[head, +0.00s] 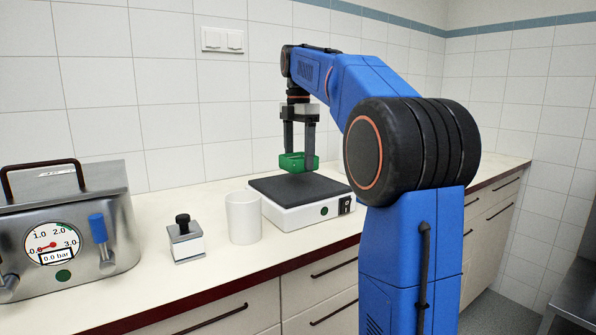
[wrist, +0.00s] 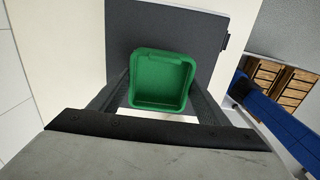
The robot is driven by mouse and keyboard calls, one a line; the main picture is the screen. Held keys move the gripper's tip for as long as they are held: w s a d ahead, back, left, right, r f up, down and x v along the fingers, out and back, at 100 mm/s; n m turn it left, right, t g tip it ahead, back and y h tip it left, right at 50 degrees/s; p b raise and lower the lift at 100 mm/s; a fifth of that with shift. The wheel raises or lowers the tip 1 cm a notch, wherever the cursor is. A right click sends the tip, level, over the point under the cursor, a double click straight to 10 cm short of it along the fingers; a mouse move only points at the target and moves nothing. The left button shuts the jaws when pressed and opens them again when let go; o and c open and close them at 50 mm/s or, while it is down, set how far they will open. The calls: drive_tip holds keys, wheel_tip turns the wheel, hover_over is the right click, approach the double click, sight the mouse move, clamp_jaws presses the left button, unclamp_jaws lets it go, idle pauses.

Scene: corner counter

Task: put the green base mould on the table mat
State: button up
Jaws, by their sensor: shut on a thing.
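The green base mould (head: 293,163) is a small open tray, held upright in my gripper (head: 298,160). My gripper is shut on it, with a finger on each side, and it hangs over the dark mat on top of a white device. In the wrist view the mould (wrist: 161,80) shows its hollow inside between the two fingers (wrist: 162,95). The dark grey table mat (head: 290,188) lies flat on the white device; it also fills the area behind the mould in the wrist view (wrist: 150,25). The mould appears above the mat, though the exact gap is hard to tell.
A white cup (head: 242,218) stands left of the white device (head: 305,212). A small metal block with a black knob (head: 186,240) is further left. A steel apparatus with a pressure gauge (head: 65,225) fills the left end.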

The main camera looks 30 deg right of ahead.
sight(299, 169)
drive_tip(key=shift+f, duration=2.05)
drive_tip(key=shift+f, duration=0.15)
drive_tip(key=o, duration=1.2)
wheel_tip(299, 169, up, 12)
drive_tip(key=shift+r, duration=0.2)
drive_tip(key=shift+s, duration=0.1)
